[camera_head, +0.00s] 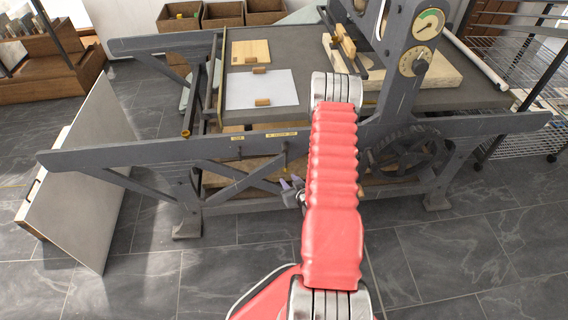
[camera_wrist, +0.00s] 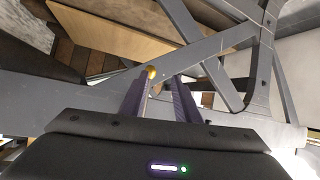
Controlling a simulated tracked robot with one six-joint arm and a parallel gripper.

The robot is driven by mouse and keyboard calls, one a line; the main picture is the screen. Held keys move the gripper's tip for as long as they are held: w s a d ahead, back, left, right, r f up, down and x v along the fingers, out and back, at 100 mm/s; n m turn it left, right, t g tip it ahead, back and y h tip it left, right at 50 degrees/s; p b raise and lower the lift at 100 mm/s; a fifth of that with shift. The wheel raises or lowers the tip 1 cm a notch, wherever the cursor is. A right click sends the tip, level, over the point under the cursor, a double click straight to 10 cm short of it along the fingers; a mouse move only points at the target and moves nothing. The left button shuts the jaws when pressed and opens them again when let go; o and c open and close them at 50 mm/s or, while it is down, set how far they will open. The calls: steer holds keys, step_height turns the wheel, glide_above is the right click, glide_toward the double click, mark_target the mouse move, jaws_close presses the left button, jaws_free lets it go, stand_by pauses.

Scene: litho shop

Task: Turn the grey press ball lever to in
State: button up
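The grey press (camera_head: 130,155) spans the head view, with a long grey side rail. Two small yellowish labels sit on that rail, one of them a label plate (camera_head: 281,134) near my arm. A small brass-coloured ball (camera_wrist: 151,72) shows in the wrist view against the grey rail (camera_wrist: 215,58); the lever's stem is hard to make out. My gripper (camera_wrist: 162,76) has two dark fingers apart with a gap between them. The ball is at the tip of the left finger, towards the gap; I cannot tell whether they touch. In the head view my gripper (camera_head: 293,189) is small, below the rail, partly hidden by my red arm.
The press bed (camera_head: 330,105) carries a white sheet (camera_head: 262,89) and a wooden board (camera_head: 250,53). A spoked wheel (camera_head: 408,152) is right of my arm. A pale panel (camera_head: 85,180) leans at left, and a wire rack (camera_head: 510,85) stands at right. The front floor is clear.

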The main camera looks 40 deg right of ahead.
steer(key=t, duration=0.1)
steer(key=m+t+h, duration=0.2)
steer(key=t+h, duration=0.1)
steer(key=t, duration=0.1)
glide_toward(286, 163)
steer(key=v, duration=0.3)
steer(key=shift+d+f, duration=0.15)
steer(key=shift+f, duration=0.1)
steer(key=x, duration=1.3)
steer(key=shift+w+d+r, duration=0.1)
steer(key=shift+w+r, duration=0.05)
steer(key=shift+w, duration=0.25)
jaws_close()
